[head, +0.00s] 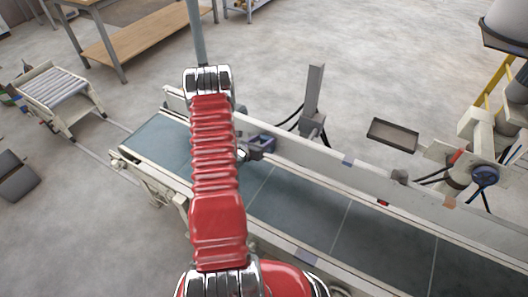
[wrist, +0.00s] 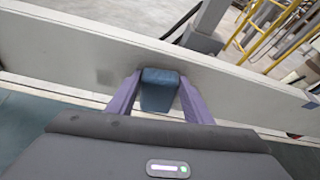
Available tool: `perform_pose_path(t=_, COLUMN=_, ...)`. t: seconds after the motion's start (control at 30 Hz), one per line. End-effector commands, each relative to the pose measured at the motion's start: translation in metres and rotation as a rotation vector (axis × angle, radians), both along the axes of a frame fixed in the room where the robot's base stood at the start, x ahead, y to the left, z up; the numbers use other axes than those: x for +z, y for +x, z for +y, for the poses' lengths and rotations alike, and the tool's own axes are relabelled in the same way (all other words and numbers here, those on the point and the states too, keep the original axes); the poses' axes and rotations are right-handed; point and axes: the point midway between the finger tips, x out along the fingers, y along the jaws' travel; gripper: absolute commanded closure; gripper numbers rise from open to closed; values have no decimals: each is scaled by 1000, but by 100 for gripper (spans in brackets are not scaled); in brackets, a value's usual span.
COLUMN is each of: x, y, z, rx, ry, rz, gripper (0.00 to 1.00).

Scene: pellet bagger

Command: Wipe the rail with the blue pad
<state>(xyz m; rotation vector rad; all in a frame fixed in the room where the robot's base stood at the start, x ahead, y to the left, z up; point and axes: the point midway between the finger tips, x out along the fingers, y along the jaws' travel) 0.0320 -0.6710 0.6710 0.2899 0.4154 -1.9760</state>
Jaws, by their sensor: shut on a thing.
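The rail (head: 320,161) is a long pale grey side wall along the far side of the conveyor belt (head: 290,205). It crosses the wrist view (wrist: 60,45) on a slant. The blue pad (wrist: 159,90) is a small dark blue block between the two purple fingers of my gripper (wrist: 157,98). My gripper (head: 262,143) is shut on it, close to the rail's belt-side face. I cannot tell whether the pad touches the rail. A faint dark smudge (wrist: 106,76) shows on the rail left of the pad, and a darker area lies around the pad.
A grey post (head: 314,95) stands behind the rail. A wooden bench (head: 135,43) and a roller table (head: 58,92) stand at the left. The belt is clear.

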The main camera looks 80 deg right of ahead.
Motion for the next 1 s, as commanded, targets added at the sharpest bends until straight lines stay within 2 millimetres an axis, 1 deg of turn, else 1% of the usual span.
perform_pose_path(t=0.03, x=2, y=5, z=-4, rx=4, ry=-7, rz=-1, gripper=79)
perform_pose_path(t=0.2, x=2, y=14, z=-7, rx=3, ry=-7, rz=0, gripper=79)
perform_pose_path(t=0.67, x=2, y=18, z=-8, rx=2, ry=-5, rz=0, gripper=79)
perform_pose_path(t=1.0, x=1, y=36, z=-15, rx=2, ry=-4, rz=-1, gripper=79)
